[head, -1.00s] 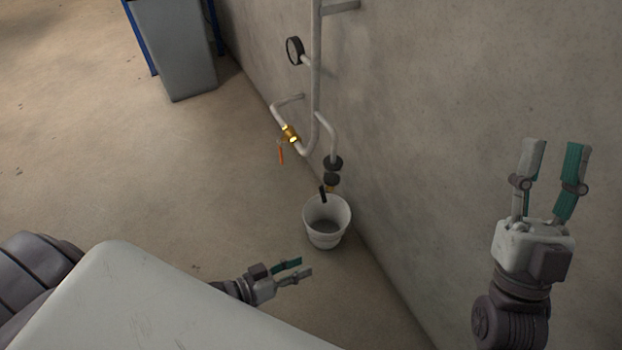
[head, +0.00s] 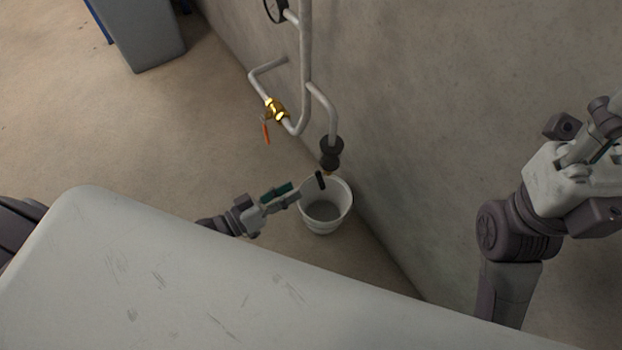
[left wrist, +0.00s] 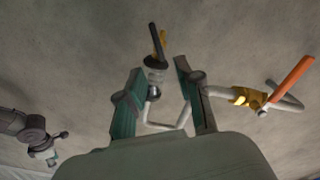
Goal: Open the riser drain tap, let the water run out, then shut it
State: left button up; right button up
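The drain tap's black lever (head: 321,181) shows below the dark fittings on the down pipe, above the bucket's rim. The left wrist view shows the black lever (left wrist: 153,38) and the tap's yellow body (left wrist: 161,44) ahead of my fingertips. My left gripper (head: 290,193) is open, with its two green-and-grey fingers apart. In the head view one fingertip is close beside the lever; I cannot tell whether they touch. My right gripper (head: 604,140) is at the right edge, its fingers foreshortened and partly cut off. No water stream is visible.
A white bucket (head: 337,217) stands under the tap against the wall. A brass valve (head: 277,110) with an orange lever (head: 266,133) is on the pipe to the left, also in the left wrist view (left wrist: 245,97). A gauge (head: 274,10) is above.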

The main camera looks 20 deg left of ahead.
aim_at(320, 180)
pick_arm(q)
jog(key=b+x, duration=0.2)
jog(key=x, duration=0.5)
grip_shut()
